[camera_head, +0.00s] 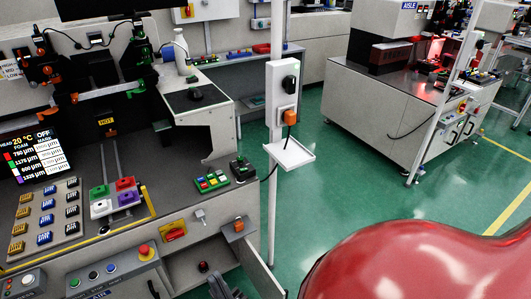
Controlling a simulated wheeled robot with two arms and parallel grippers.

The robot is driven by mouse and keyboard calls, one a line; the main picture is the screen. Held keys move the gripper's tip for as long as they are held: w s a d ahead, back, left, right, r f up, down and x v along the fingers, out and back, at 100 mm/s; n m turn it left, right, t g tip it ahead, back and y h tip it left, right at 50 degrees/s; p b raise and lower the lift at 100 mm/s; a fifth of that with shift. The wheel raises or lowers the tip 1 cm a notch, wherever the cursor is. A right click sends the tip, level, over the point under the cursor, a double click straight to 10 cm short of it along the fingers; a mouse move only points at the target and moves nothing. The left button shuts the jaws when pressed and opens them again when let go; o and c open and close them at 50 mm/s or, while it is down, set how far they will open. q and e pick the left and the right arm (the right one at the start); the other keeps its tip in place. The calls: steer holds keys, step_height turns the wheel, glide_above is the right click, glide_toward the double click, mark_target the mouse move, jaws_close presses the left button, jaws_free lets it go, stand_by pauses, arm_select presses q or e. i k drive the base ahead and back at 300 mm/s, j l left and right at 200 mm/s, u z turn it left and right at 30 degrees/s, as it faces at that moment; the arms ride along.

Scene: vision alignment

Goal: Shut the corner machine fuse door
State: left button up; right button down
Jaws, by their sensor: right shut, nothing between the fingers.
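The corner machine (225,205) stands at the left, grey with a dark worktop. Low on its right corner is an open compartment (187,268) with a dark knob (203,266) inside. The fuse door (263,272) appears as a pale panel standing open, swung outward at the right side of this opening. My right gripper (224,286) seems to be the dark shape at the bottom edge, in front of the compartment and left of the door. It is shut and empty, partly cut off by the frame. I cannot tell whether it touches the door. My left gripper is not in view.
A red rounded part of my own body fills the lower right. A white post (278,150) with a small tray (289,153) stands just behind the machine corner. Green floor (340,180) is free to the right. Another machine (400,110) stands farther back.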

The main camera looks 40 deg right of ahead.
mark_target(264, 273)
steer(key=k+l, duration=0.1)
steer(key=l, duration=0.35)
steer(key=l+u, duration=0.15)
steer(key=l, duration=0.3)
steer(key=k+l, duration=0.2)
steer(key=l, duration=0.2)
steer(key=k+l+u, duration=0.15)
steer(key=l, duration=0.7)
steer(key=k+l+u, duration=0.1)
steer(key=l, duration=0.35)
steer(key=k+l+u, duration=0.1)
steer(key=k+l, duration=0.15)
steer(key=l, duration=0.15)
steer(key=k+l, duration=0.15)
steer(key=l, duration=0.2)
steer(key=k+l+u, duration=0.1)
steer(key=l+u, duration=0.2)
steer(key=l, duration=0.75)
